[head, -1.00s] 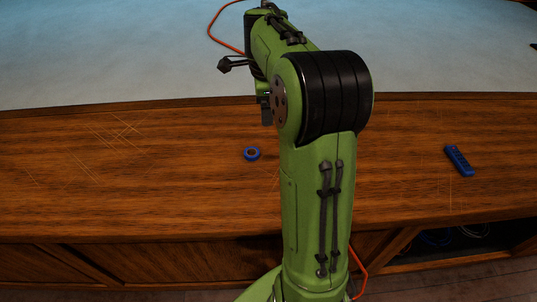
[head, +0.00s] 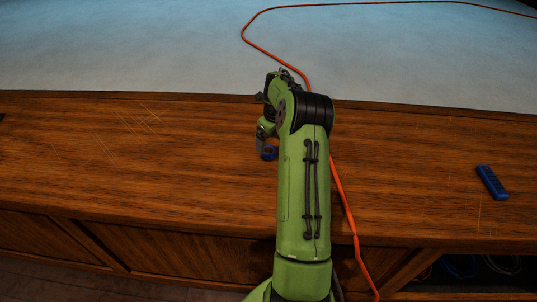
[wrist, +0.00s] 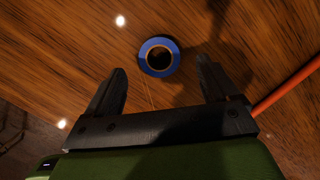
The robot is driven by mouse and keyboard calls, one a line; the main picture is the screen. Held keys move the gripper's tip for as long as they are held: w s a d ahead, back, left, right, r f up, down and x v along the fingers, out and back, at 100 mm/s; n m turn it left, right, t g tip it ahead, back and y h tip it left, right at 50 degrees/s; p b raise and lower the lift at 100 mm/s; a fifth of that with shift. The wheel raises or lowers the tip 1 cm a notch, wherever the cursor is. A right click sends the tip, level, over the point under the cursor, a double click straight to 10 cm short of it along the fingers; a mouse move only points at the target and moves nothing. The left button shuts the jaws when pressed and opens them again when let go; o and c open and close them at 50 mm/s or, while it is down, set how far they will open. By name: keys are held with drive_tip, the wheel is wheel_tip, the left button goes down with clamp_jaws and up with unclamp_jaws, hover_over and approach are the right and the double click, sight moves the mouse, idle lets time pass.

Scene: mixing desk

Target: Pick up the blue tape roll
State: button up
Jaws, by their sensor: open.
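The blue tape roll (wrist: 144,58) lies flat on the wooden desk in the wrist view, its dark centre hole facing up. In the head view the tape roll (head: 271,154) is partly hidden by my arm and gripper. My gripper (wrist: 161,76) is open and empty. In the wrist view the roll sits just beyond the fingertips, roughly centred between them. In the head view my gripper (head: 262,146) is low over the desk beside the roll. I cannot tell the exact height of the fingers above the wood.
A blue block-like item with small marks (head: 492,182) lies on the desk at the right. An orange cable (head: 345,200) runs down behind my arm and over the desk's front. The wooden desk top (head: 90,170) is clear on the left.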

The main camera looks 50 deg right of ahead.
sight(269, 147)
drive_tip(key=f, duration=0.3)
drive_tip(key=f+b, duration=0.1)
drive_tip(key=shift+w+f, duration=0.2)
drive_tip(key=shift+w, duration=0.1)
drive_tip(key=shift+r, duration=0.1)
drive_tip(key=shift+r, duration=0.1)
drive_tip(key=c, duration=1.1)
